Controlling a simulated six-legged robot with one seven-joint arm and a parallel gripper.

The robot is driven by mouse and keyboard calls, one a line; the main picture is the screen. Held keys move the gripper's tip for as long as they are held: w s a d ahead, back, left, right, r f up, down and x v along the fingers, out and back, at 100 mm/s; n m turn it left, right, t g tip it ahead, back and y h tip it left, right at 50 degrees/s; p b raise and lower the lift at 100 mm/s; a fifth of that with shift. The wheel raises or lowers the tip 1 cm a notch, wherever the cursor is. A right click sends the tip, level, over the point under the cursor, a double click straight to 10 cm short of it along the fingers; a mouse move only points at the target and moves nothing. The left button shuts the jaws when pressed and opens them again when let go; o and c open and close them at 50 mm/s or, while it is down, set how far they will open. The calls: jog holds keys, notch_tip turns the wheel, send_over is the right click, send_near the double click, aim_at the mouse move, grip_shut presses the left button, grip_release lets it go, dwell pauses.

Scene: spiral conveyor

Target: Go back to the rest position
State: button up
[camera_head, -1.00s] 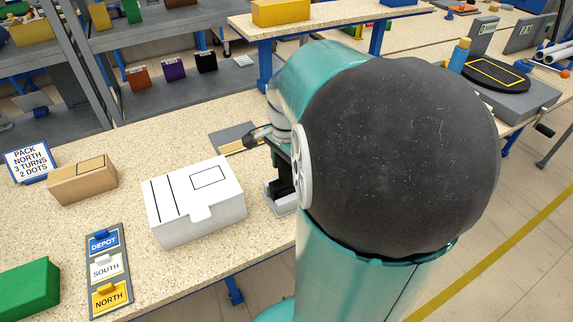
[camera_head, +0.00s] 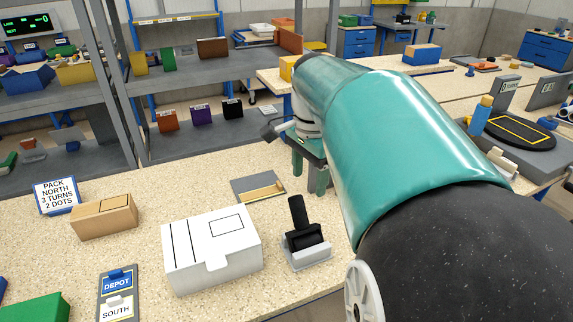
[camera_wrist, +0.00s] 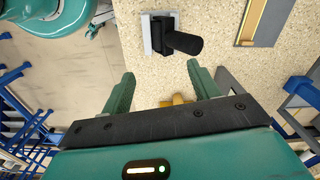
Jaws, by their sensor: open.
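My gripper (camera_head: 310,165) hangs above the speckled bench (camera_head: 60,265), with its green fingers pointing down. In the wrist view, the two fingers of my gripper (camera_wrist: 160,70) are spread apart with nothing held between them. A black-handled tool (camera_head: 303,228) stands tilted in a light grey holder (camera_head: 308,257), apart from my fingers. The black handle (camera_wrist: 183,42) and holder (camera_wrist: 147,36) also show ahead of the fingers in the wrist view. A small yellow object (camera_wrist: 178,99) shows between the fingers, partly hidden by my gripper's body.
A white box (camera_head: 212,250), a brown carton (camera_head: 104,216) and a "PACK NORTH 3 TURNS 2 DOTS" sign (camera_head: 56,196) stand on the bench. A label rack (camera_head: 118,290) is at the front. A grey plate with a wooden strip (camera_head: 258,187) lies near the gripper. Grey shelving (camera_head: 185,75) stands behind.

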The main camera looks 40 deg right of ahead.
dwell(0.4)
jog(key=s+a+f+n+t, duration=0.2)
jog(key=a+n, duration=0.7)
jog(key=a, duration=0.2)
jog(key=s+a+f+n+t, duration=0.2)
jog(key=a+n+t, duration=0.1)
jog(key=a+n, duration=0.6)
jog(key=shift+a+f, duration=0.25)
jog(key=shift+a, duration=0.8)
jog(key=shift+s, duration=0.1)
